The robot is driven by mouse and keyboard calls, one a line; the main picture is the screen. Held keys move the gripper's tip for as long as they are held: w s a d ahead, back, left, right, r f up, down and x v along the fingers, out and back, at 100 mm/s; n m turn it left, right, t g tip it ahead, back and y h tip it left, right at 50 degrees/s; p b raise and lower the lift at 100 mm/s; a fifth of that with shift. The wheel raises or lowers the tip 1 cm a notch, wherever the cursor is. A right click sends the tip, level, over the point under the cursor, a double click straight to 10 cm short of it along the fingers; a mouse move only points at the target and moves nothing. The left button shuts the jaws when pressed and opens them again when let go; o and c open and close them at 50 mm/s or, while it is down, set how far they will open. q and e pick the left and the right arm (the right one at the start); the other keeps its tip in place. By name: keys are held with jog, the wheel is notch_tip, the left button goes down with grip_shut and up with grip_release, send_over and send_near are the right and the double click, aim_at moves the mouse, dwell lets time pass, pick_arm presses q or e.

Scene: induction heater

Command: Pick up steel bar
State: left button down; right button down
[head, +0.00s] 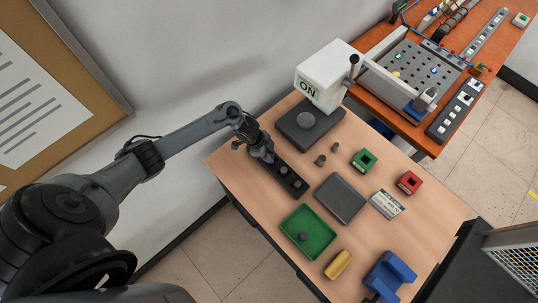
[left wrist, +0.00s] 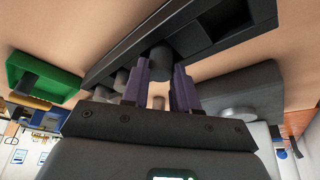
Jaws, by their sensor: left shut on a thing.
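Several short grey steel bars stand in a long black rack (head: 290,181) on the wooden table. One steel bar (head: 283,170) shows just beyond my left gripper (head: 268,158), which is at the rack's upper left end. In the left wrist view, the purple fingers of my left gripper (left wrist: 164,88) are closed on a grey steel bar (left wrist: 160,58) at the rack (left wrist: 125,60). The held bar is mostly hidden in the head view. I cannot tell whether it is clear of the rack. My right gripper is not in view.
The white heater (head: 325,75) marked ON stands behind. A green tray (head: 318,226) holds one dark cylinder. A grey plate (head: 340,198), green block (head: 364,160), red block (head: 409,182), yellow piece (head: 337,264) and blue piece (head: 392,272) lie to the right.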

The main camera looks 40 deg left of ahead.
pick_arm(q)
jog(key=shift+r, duration=0.5)
jog(key=r, duration=0.1)
jog(key=d+r, duration=0.1)
jog(key=r, duration=0.1)
jog(key=shift+w, duration=0.15)
jog(key=s+d+r+p, duration=0.15)
jog(key=d+r, duration=0.25)
jog(key=d, duration=0.5)
jog(key=s+d+r+p, duration=0.15)
jog(key=d+r, duration=0.35)
jog(key=d, duration=0.5)
jog(key=w+d+r+n+p, duration=0.3)
jog(key=d+r+p, duration=0.1)
jog(key=d+r, duration=0.25)
jog(key=w+a+r+n+t+y+p, duration=0.1)
jog(key=a+r+n+t+y+p, duration=0.15)
jog(key=a+r+n, duration=0.4)
jog(key=s+a+r+n, duration=0.1)
jog(key=a+r, duration=0.1)
jog(key=a, duration=0.3)
jog(key=s+a+r+n+y, duration=0.1)
jog(key=s+a+r, duration=0.1)
jog(key=a, duration=0.3)
jog(key=shift+s, duration=0.25)
